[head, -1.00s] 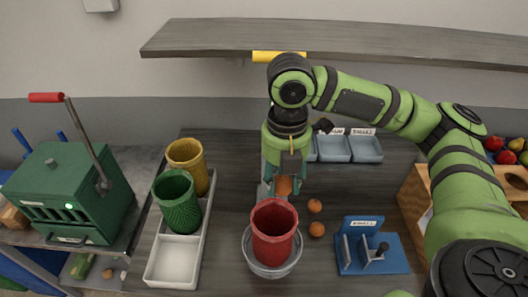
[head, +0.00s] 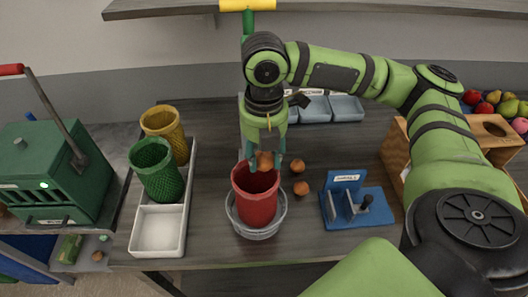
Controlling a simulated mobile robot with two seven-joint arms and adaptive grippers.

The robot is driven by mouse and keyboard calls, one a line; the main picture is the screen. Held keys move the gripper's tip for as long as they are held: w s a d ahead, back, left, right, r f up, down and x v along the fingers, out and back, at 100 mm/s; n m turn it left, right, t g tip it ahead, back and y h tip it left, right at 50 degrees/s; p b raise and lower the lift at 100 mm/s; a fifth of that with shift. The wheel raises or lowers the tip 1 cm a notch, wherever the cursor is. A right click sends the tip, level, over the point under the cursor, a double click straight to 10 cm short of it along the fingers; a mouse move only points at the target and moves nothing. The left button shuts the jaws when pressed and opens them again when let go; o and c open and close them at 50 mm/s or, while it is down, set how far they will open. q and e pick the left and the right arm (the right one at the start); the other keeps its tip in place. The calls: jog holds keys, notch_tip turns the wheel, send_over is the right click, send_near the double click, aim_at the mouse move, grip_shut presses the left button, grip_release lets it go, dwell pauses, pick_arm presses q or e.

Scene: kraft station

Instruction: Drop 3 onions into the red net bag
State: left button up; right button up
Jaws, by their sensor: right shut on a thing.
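The red net bag (head: 255,200) stands open at the top in a clear round holder (head: 262,230) on the dark table. My right gripper (head: 264,163) points down at the bag's far rim, shut on an onion (head: 264,159). The onion shows between the fingers, at or just above the rim; I cannot tell whether it touches. Two more brown onions lie on the table right of the bag, one farther back (head: 297,166) and one nearer (head: 301,188). The inside of the bag is mostly hidden. My left gripper is not in view.
A white tray (head: 158,232) at left holds a green net bag (head: 157,170) and a yellow one (head: 166,130). A blue fixture (head: 357,205) stands at right, a wooden box (head: 395,160) beyond it. Grey bins (head: 347,108) stand behind. A green lever machine (head: 50,170) is far left.

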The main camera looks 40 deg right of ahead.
jog(key=o, duration=0.7)
jog(key=shift+c, duration=0.2)
jog(key=o, duration=0.5)
jog(key=shift+c, duration=0.2)
jog(key=shift+r, duration=0.35)
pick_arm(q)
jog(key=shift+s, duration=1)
pick_arm(e)
notch_tip(320, 180, up, 11)
jog(key=shift+r, duration=0.2)
